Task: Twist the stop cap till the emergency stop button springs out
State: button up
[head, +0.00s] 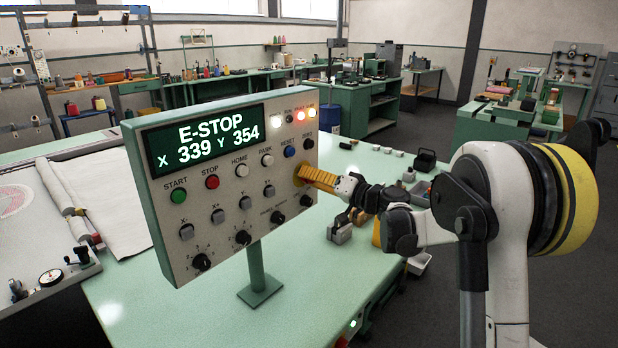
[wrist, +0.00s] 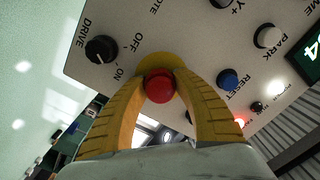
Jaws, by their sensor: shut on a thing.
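The control panel (head: 225,190) stands on a post on the green bench, and its display reads E-STOP, X 339, Y 354. The emergency stop button's red stop cap (wrist: 160,87) sits on a yellow ring (wrist: 158,62) in the wrist view. My gripper (wrist: 160,95) has its two yellow fingers shut on the cap, one on each side. In the head view my gripper (head: 304,174) reaches the panel's right edge, and its fingers hide the cap. I cannot tell from these views whether the button is in or out.
A blue RESET button (head: 290,151) and a black knob (head: 308,143) are close to my fingers. The DRIVE knob (wrist: 100,48) is beside the cap in the wrist view. Small parts and a white bin (head: 418,263) are right of the panel. The bench front (head: 190,310) is clear.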

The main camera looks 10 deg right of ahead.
jog(key=m, duration=0.4)
jog(key=shift+p, duration=0.35)
jog(key=shift+m, duration=2)
jog(key=o, duration=1.2)
jog(key=v, duration=1.2)
jog(key=shift+s+f, duration=0.1)
jog(key=shift+f, duration=0.05)
